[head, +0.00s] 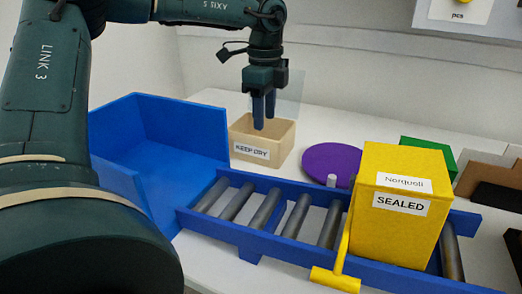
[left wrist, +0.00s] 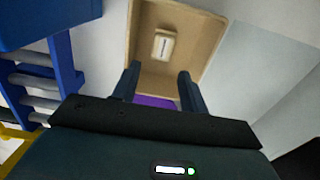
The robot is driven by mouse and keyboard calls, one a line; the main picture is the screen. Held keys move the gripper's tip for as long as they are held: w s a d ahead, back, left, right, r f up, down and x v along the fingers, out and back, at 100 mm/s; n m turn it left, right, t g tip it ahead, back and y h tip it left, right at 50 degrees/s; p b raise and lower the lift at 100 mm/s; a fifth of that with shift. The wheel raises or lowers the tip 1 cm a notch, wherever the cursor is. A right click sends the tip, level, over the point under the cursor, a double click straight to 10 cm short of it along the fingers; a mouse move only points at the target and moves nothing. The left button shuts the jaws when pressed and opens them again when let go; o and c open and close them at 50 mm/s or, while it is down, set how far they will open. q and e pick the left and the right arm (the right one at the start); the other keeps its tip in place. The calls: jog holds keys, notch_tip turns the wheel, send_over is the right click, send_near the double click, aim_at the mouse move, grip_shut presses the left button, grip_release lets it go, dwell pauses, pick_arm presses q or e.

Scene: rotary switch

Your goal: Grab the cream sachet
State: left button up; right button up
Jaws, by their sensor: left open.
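A cream sachet (left wrist: 163,46) with a small printed label lies inside the tan box, as the left wrist view shows. In the head view the tan box (head: 252,153), marked KEEP DRY, stands behind the roller conveyor, and its walls hide the sachet. My left gripper (head: 264,124) points down over the tan box. Its two fingers are apart with nothing between them. In the left wrist view the fingertips (left wrist: 159,72) show at the near side of the box, apart from the sachet. My right gripper is not in view.
A blue bin (head: 130,150) stands left of the tan box. A blue roller conveyor (head: 275,245) runs in front, bearing a yellow SEALED box (head: 400,245). A yellow T-shaped tool (head: 338,280) leans there. A purple disc (head: 318,160) and green box (head: 427,146) lie to the right.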

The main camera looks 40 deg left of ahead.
pick_arm(q)
jog(key=shift+f, duration=0.95)
jog(key=f, duration=0.1)
jog(key=f+b, duration=0.1)
jog(key=f, duration=0.2)
jog(key=shift+w+d+f, duration=0.1)
jog(key=shift+w+d, duration=0.1)
jog(key=shift+d, duration=0.2)
jog(key=shift+f+b, duration=0.3)
jog(key=shift+f, duration=0.25)
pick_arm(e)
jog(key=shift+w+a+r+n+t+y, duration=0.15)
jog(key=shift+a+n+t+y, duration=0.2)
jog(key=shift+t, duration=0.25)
pick_arm(q)
jog(key=shift+c, duration=0.3)
jog(key=c, duration=0.7)
jog(key=shift+r, duration=0.1)
